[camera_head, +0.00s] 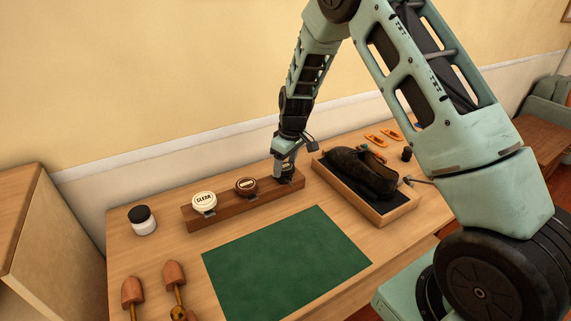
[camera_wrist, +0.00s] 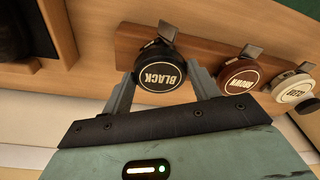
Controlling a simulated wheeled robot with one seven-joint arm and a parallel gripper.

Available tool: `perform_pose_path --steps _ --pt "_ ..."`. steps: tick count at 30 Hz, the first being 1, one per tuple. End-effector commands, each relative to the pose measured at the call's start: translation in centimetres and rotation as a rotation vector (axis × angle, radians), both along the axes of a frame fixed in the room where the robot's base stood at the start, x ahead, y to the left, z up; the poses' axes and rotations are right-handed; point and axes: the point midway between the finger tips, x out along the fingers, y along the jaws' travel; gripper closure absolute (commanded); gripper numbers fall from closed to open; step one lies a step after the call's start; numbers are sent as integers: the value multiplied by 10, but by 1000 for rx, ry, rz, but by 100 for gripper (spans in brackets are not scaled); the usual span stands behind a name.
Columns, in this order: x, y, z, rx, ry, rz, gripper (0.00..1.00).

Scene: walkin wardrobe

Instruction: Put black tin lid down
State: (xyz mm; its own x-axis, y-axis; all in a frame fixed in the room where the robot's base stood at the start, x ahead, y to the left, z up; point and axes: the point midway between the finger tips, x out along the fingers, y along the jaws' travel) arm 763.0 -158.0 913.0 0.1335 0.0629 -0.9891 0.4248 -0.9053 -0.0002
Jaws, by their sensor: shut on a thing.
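The black tin lid (camera_wrist: 160,72), lettered "BLACK", sits between the two fingers of my gripper (camera_wrist: 162,86) in the wrist view. My gripper (camera_head: 286,170) is shut on it at the right end of the wooden rack (camera_head: 228,210). The wrist view looks down on the lid, so whatever is beneath it is hidden. I cannot tell whether the lid rests on a tin. In the head view my fingers mostly cover it.
The brown tin (camera_head: 246,186) and clear tin (camera_head: 204,201) stand along the rack. A tray (camera_head: 383,217) with a black shoe (camera_head: 362,171) is close on the right. A white jar (camera_head: 142,220) stands left. The green mat (camera_head: 285,263) is clear.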

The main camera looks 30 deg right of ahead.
Motion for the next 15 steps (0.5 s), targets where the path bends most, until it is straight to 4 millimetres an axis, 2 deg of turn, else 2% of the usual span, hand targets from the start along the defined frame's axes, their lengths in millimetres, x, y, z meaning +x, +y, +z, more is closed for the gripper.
perform_pose_path --steps 4,9,10,12,15 --pt "0 -1 -9 -1 0 -1 61" --pt "0 0 -10 0 -1 0 61" --pt "0 0 -10 0 -1 0 35" --pt "0 0 -10 0 -1 0 18" --pt "0 0 -9 0 -1 0 18"
